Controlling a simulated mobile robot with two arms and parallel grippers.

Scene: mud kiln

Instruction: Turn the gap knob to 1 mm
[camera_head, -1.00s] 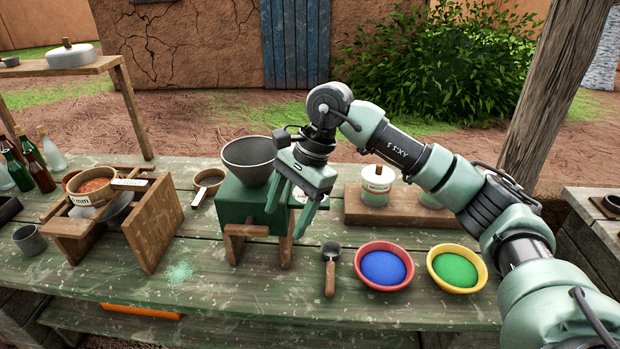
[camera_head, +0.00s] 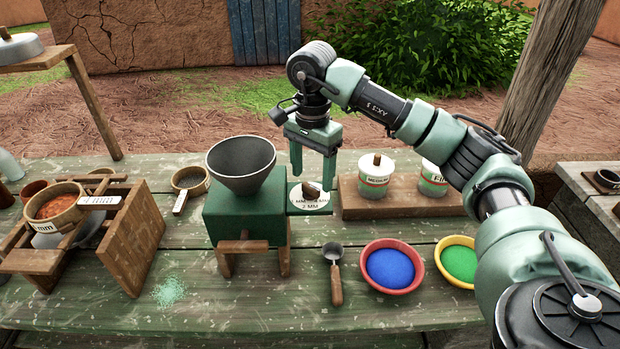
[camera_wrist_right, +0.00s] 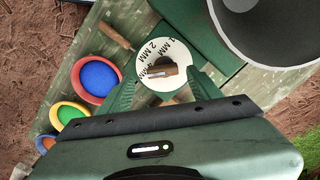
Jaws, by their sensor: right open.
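The gap knob (camera_head: 313,189) is a small wooden grip on a white dial (camera_head: 311,205) marked in MM, on the right side of the green mill (camera_head: 247,213). In the right wrist view the knob (camera_wrist_right: 161,72) lies across the dial (camera_wrist_right: 166,58), where "1 MM" and "2 MM" can be read; other marks are partly covered. The knob's exact setting cannot be told. My right gripper (camera_head: 313,181) is open and points down, its fingers above and around the knob without clearly touching it. In the wrist view its fingers (camera_wrist_right: 162,92) reach toward the dial. My left gripper is out of view.
The mill's grey hopper (camera_head: 241,165) stands left of the gripper. Lidded jars (camera_head: 374,178) sit on a wooden block to the right. A scoop (camera_head: 334,272), a blue-filled bowl (camera_head: 390,267) and a green-filled bowl (camera_head: 460,262) lie in front. A wooden sieve stand (camera_head: 130,238) is left.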

